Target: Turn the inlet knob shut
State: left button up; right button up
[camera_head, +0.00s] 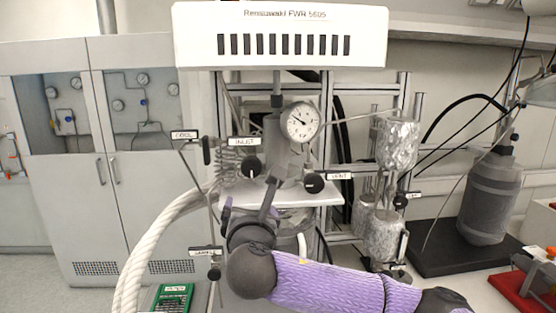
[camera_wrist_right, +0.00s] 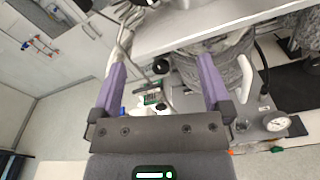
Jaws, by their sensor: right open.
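The inlet knob (camera_head: 252,165) is a round black knob just below the white INLET label (camera_head: 244,142), on the front of the reactor under the pressure gauge. My right gripper (camera_head: 248,196) is below the knob, apart from it, in front of the white shelf plate. Its two fingers are spread with nothing between them. In the right wrist view the open gripper (camera_wrist_right: 161,68) shows both purple fingers, the pale plate and the reactor vessel beyond; I cannot make out the inlet knob there. My left gripper is not in view.
The VENT knob (camera_head: 314,183) is to the right of the inlet knob, and the pressure gauge (camera_head: 301,122) is above. The COOL valve (camera_head: 208,150) is at the left. The white plate (camera_head: 328,196), a thick white hose (camera_head: 150,235) and the SAMPLE knob (camera_head: 214,273) are close to my gripper.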

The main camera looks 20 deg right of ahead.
jog(key=n, duration=0.1)
send_near(251, 169)
jog(key=w, duration=0.1)
jog(key=t, duration=0.1)
pick_arm(q)
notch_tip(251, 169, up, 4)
jog(key=p, duration=0.2)
jog(key=shift+p, duration=0.4)
pick_arm(e)
jog(key=shift+h, duration=0.3)
jog(key=x, duration=0.6)
jog(key=f+x, duration=0.1)
jog(key=x, duration=0.3)
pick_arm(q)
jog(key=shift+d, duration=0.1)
pick_arm(e)
jog(key=shift+d, duration=0.1)
jog(key=c, duration=1.3)
